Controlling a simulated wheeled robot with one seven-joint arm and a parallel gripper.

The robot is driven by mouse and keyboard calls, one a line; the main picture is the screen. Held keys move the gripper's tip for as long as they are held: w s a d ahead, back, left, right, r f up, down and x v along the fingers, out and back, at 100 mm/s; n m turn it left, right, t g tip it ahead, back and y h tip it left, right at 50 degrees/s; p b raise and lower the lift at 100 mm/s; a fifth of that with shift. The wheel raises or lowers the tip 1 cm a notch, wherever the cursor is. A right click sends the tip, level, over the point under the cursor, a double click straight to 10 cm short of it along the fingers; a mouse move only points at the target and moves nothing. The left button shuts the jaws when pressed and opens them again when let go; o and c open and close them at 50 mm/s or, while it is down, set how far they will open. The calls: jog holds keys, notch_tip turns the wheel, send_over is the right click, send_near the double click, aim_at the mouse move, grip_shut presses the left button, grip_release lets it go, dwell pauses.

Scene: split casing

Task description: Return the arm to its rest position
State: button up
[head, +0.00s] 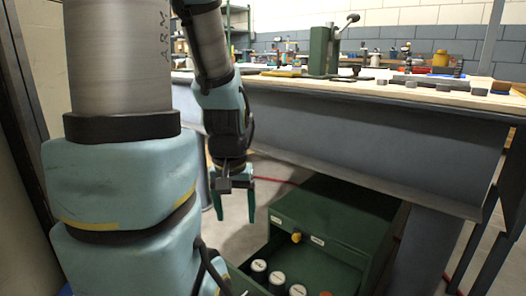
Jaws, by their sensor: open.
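My gripper (234,208) hangs pointing down at the end of my arm, left of the picture's middle. Its two teal fingers are apart with nothing between them. It is in front of the workbench's left part and appears above and left of the green drawer cabinet (345,215). My arm's large teal and grey links fill the left side of the picture. The split casing cannot be made out.
The workbench (400,130) spans the right side, with a green press (322,50) and small parts on top. The cabinet's open drawer (335,272) holds several white-topped cylinders. A wall stands close on the left. A green shelf (237,25) is behind.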

notch_tip(320, 180, up, 40)
jog(key=p, duration=3.7)
jog(key=shift+f, duration=0.15)
